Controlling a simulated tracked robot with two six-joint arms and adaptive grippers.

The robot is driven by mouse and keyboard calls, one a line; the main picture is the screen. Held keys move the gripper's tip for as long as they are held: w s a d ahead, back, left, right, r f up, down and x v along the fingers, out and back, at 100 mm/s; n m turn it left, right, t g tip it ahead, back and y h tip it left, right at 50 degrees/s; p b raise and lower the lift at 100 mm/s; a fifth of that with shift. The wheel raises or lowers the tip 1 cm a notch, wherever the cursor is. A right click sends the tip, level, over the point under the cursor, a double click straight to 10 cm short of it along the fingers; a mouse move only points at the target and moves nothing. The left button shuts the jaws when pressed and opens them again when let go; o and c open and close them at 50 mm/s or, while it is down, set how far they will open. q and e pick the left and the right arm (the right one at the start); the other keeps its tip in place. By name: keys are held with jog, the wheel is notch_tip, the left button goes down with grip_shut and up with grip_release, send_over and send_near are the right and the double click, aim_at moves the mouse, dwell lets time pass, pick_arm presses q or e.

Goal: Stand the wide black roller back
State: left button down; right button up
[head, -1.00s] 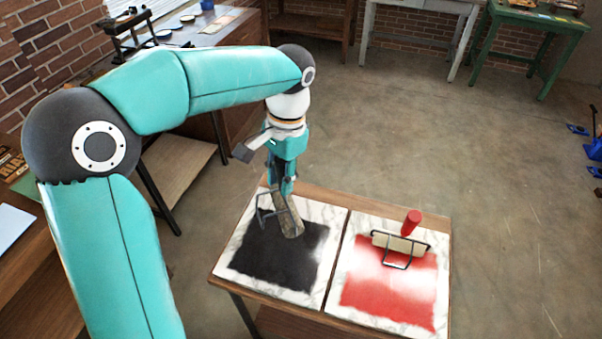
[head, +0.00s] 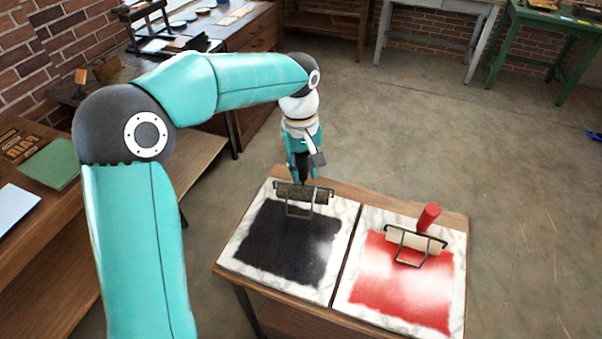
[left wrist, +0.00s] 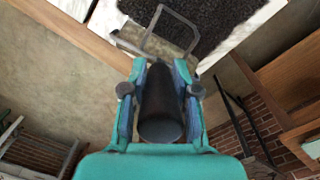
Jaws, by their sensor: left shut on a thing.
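The wide black roller (head: 322,195) is at the back edge of the black-inked marble slab (head: 244,250). Its dark cylinder lies level across the slab's back edge, and its wire frame extends forward over the ink. My left gripper (head: 303,176) is above and behind it, pointing down, shut on its black handle. In the left wrist view the black handle (left wrist: 160,110) is between the fingers of my left gripper (left wrist: 161,68), with the wire frame (left wrist: 155,18) beyond. Whether the roller touches the slab cannot be told. My right gripper is not in view.
A red-handled roller (head: 428,217) stands handle up on the red-inked slab (head: 357,310) to the right. Both slabs share a small wooden table (head: 226,272). Workbenches line the left and back walls. The floor (head: 520,200) right of the table is clear.

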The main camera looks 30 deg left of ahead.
aim_at(304, 182)
pick_arm(q)
jog(key=shift+w+a+f+n, duration=0.1)
jog(key=shift+w+f+n, duration=0.3)
jog(key=shift+n, duration=0.3)
jog(key=shift+s+f+b, duration=0.1)
jog(key=shift+f+b, duration=0.1)
jog(key=shift+b, duration=0.1)
jog(key=shift+f+b, duration=2.05)
jog(key=shift+f, duration=0.5)
jog(key=shift+c, duration=2)
grip_release()
jog(key=shift+r, duration=0.1)
